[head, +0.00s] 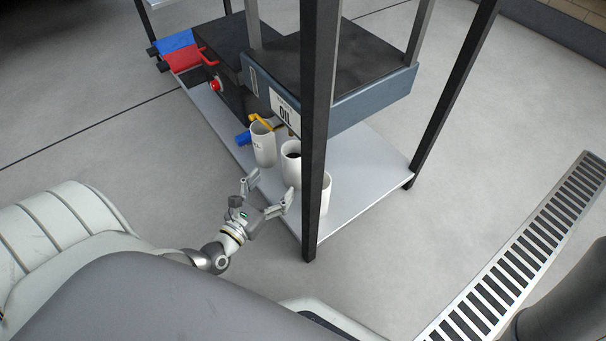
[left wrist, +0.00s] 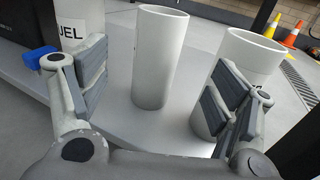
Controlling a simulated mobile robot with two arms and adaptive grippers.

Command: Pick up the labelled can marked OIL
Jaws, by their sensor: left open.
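Several white open-topped cans stand on the grey lower shelf (head: 365,187). The left can (head: 263,150) bears dark lettering; in the left wrist view (left wrist: 48,35) it reads "UEL", with the start cut off. The middle can (head: 291,172) shows plain white between my fingers in the left wrist view (left wrist: 155,60). The right can (head: 326,195) is partly behind a black post; my right-hand finger covers part of it in the wrist view (left wrist: 250,60). No can's lettering reads OIL. My left gripper (head: 268,189) is open and empty, just short of the middle can.
A white plate (head: 286,110) reading "OIL" is on the blue-grey box above the cans. A black post (head: 318,130) stands close in front. A yellow handle (head: 262,121) and a blue part (head: 243,138) are near the left can. A floor grate (head: 530,255) lies right.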

